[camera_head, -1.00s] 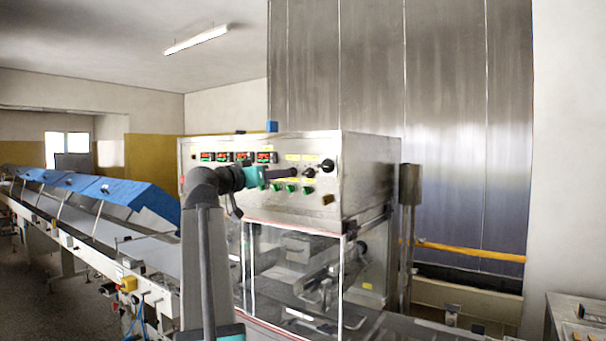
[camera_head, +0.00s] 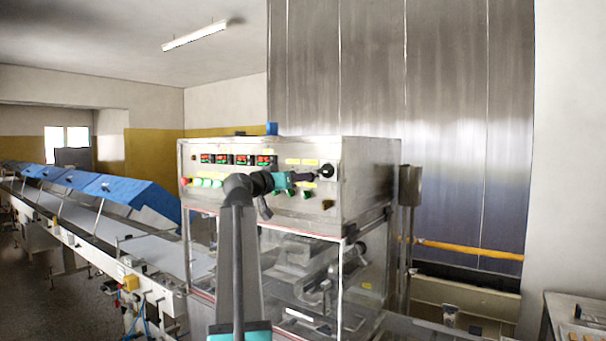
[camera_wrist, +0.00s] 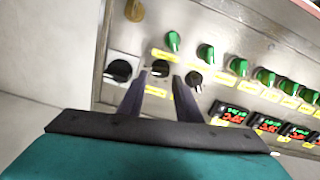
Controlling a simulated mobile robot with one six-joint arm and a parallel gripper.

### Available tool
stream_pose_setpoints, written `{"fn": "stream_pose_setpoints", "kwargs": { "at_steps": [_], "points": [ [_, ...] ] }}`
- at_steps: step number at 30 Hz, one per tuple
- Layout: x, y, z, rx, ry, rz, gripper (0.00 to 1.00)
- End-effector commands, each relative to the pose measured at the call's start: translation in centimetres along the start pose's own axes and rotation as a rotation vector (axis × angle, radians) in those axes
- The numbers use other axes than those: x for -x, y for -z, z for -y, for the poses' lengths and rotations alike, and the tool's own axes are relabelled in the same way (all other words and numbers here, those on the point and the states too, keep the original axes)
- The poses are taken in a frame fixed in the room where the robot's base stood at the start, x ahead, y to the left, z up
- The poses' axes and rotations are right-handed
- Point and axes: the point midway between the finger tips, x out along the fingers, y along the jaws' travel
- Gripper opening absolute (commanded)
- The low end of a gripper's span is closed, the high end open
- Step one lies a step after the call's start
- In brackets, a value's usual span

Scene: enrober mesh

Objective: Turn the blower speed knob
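The control panel (camera_head: 250,185) of the steel machine carries several knobs and displays. In the wrist view, small black knobs (camera_wrist: 160,68) and (camera_wrist: 194,80) and a larger black knob (camera_wrist: 118,70) sit in a row above yellow labels too blurred to read, so I cannot tell which is the blower speed knob. My gripper (camera_wrist: 159,76) is open, its two dark fingers pointing at the panel, with the middle small knob showing between the tips. Contact cannot be told. In the head view my gripper (camera_head: 312,176) is at the panel's right part, left of the large black knob (camera_head: 327,170).
Green switches (camera_wrist: 206,52) line the panel beside the knobs, with red-digit displays (camera_wrist: 229,112) nearby. A conveyor with blue covers (camera_head: 110,190) runs off to the left. Open floor shows at far left.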

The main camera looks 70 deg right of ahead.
Motion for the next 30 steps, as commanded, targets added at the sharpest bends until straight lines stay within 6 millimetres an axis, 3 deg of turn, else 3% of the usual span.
{"fn": "stream_pose_setpoints", "kwargs": {
  "at_steps": [3,9,20,25,30],
  "points": [
    [-1.6,0.2,0.0,0.000,-0.001,0.002,0.31],
    [-3.1,0.1,0.0,0.000,0.000,0.001,0.31],
    [-3.4,0.0,0.0,0.000,0.000,0.000,0.31],
    [-3.3,0.0,0.0,0.000,0.000,0.000,0.05],
    [-3.2,0.0,0.1,0.003,0.001,0.000,0.05]
  ]
}}
